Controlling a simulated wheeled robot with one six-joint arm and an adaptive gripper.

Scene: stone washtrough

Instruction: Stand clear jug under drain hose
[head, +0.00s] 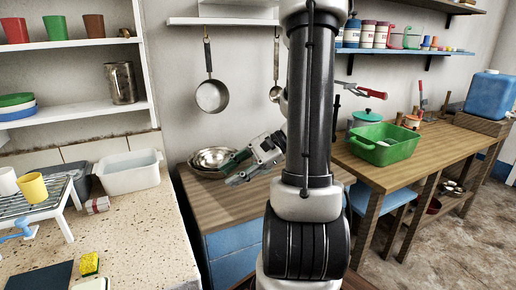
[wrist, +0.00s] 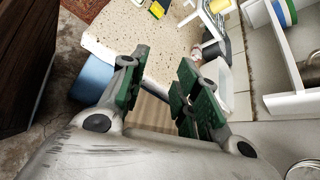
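I cannot make out a clear jug or a drain hose in either view. My gripper (head: 236,170) is in front of the stacked metal bowls (head: 212,160) on the wooden-topped cabinet, left of my arm in the head view. In the wrist view my gripper (wrist: 157,72) has its two green-padded fingers spread apart, with nothing between them. My arm hides the middle of the head view, including part of the wall and cabinet.
A speckled counter (head: 150,222) at left holds a white basin (head: 128,172), a rack (head: 45,205) with cups and a sponge (head: 90,263). A wooden bench (head: 430,150) at right holds a green tub (head: 385,143) and a blue container (head: 490,92). Floor at right is open.

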